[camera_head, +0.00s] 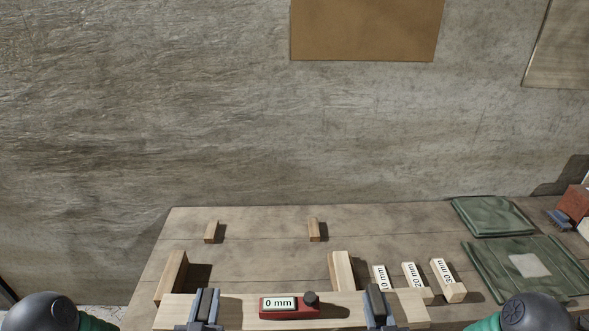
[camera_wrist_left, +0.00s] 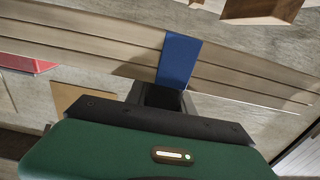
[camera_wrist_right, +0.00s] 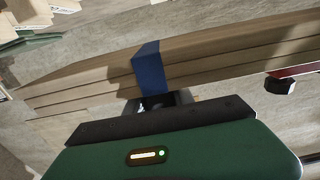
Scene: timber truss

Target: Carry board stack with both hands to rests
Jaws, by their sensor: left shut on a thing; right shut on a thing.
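The board stack (camera_head: 235,311) spans the bottom of the head view, in front of and partly over the bench's near edge. Its layered boards show in the left wrist view (camera_wrist_left: 100,43) and right wrist view (camera_wrist_right: 215,66). My left gripper (camera_head: 207,305) is shut on the stack near its left end. My right gripper (camera_head: 377,305) is shut on it toward its right end. A blue finger crosses the layers in each wrist view. Two upright wooden blocks, a left one (camera_head: 172,277) and a right one (camera_head: 342,272), look like the rests; their near ends are close behind the stack.
A red gauge marked 0 mm (camera_head: 290,307) is on the stack. Two small blocks, left (camera_head: 211,231) and right (camera_head: 314,229), stand farther back on the bench (camera_head: 262,240). Several labelled spacer blocks (camera_head: 448,281) and green cloths (camera_head: 495,215) lie right. The bench between the rests is clear.

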